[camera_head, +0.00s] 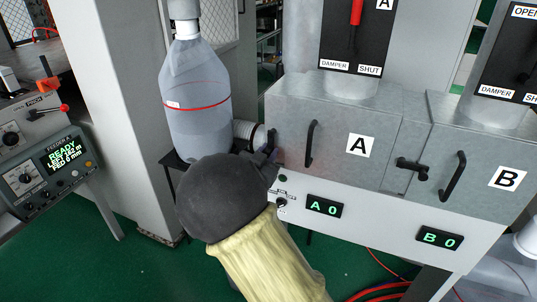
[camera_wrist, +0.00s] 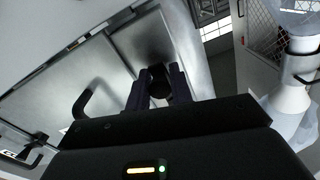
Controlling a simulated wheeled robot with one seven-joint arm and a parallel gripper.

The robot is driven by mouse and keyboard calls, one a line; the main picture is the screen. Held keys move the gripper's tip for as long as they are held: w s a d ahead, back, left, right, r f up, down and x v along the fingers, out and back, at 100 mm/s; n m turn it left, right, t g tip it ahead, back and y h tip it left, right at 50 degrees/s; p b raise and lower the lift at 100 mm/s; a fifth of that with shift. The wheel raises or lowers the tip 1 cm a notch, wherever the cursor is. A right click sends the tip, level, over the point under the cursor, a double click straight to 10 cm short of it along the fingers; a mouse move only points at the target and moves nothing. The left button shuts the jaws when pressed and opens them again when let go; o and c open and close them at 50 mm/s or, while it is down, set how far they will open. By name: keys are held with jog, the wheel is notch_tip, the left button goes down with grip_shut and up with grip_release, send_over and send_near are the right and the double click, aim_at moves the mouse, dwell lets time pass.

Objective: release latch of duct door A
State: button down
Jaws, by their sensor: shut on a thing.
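Duct door A (camera_head: 375,120) is a grey metal door with a black bar handle (camera_head: 311,144) and a white "A" label. It looks closed. My gripper (camera_head: 270,158) is at the left edge of this door, mostly hidden behind my own dark wrist. In the wrist view, the two dark fingers of my gripper (camera_wrist: 158,86) are shut on a small black latch (camera_wrist: 158,74) on the grey metal. The latch's exact angle is hard to tell. The door's handle also shows in the wrist view (camera_wrist: 82,103), apart from the fingers.
Door B (camera_head: 480,150) is at the right, with its own black latch (camera_head: 411,168) and handle (camera_head: 454,177). Displays reading "A 0" (camera_head: 325,206) and "B 0" (camera_head: 440,238) sit below.

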jog(key=c, duration=1.4)
grip_release()
jog(key=shift+o, duration=0.2)
jog(key=v, duration=1.7)
jog(key=shift+s+b, duration=0.2)
jog(key=shift+b, duration=0.1)
jog(key=shift+w, duration=0.1)
